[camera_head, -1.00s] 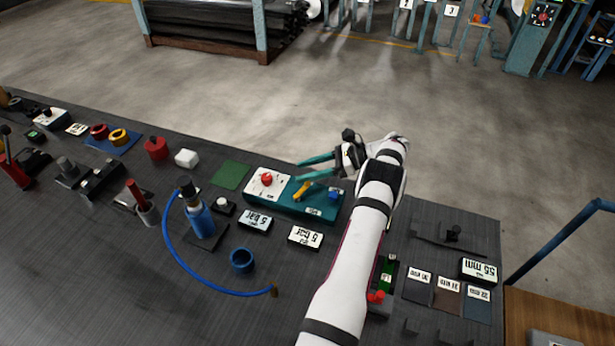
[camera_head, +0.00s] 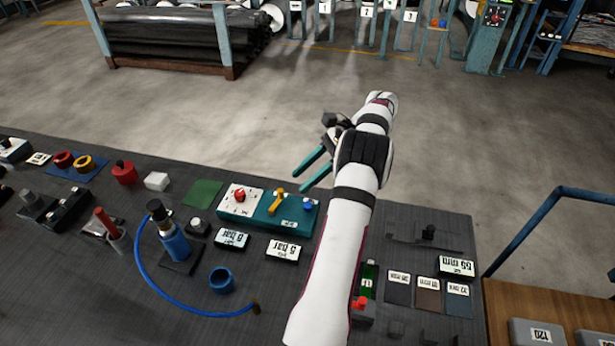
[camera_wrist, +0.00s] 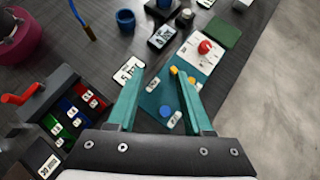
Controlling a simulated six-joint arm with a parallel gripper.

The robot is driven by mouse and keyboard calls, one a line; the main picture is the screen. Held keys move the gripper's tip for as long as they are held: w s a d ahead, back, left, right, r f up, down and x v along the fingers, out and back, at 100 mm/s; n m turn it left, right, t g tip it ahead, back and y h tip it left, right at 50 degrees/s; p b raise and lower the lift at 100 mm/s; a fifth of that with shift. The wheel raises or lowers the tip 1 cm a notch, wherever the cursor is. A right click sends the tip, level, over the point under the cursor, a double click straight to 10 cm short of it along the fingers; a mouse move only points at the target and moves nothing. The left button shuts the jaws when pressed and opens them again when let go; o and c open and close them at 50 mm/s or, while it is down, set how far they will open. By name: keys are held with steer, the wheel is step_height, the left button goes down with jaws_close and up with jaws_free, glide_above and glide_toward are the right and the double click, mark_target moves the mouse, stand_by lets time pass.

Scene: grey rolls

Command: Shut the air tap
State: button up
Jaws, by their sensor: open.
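The yellow lever (camera_head: 277,201), which looks like the air tap, stands slantwise on a teal panel (camera_head: 263,219). The panel also carries a white plate with a red knob (camera_head: 240,195) and a blue knob (camera_head: 308,205). My gripper (camera_head: 301,183) is open and empty, its teal fingers above the panel's back right part. In the wrist view my gripper (camera_wrist: 159,76) points toward the panel. There the yellow lever (camera_wrist: 174,70) shows beside the right fingertip, which partly hides it. The blue knob (camera_wrist: 165,111) shows between the fingers.
Labelled display blocks (camera_head: 283,250) lie in front of the panel. A blue bottle (camera_head: 174,241) with a blue hose and a blue cup (camera_head: 222,280) stand nearer. A green mat (camera_head: 203,194) lies left of the panel. Open floor lies beyond the bench.

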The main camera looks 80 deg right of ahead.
mark_target(280, 190)
steer(key=w+d+r+n+g+h, duration=0.3)
steer(key=w+r+n+g+h, duration=0.3)
steer(key=w+g, duration=0.2)
steer(key=shift+y, duration=0.3)
step_height(280, 190, down, 15)
steer(key=shift+r, duration=0.1)
jaws_close()
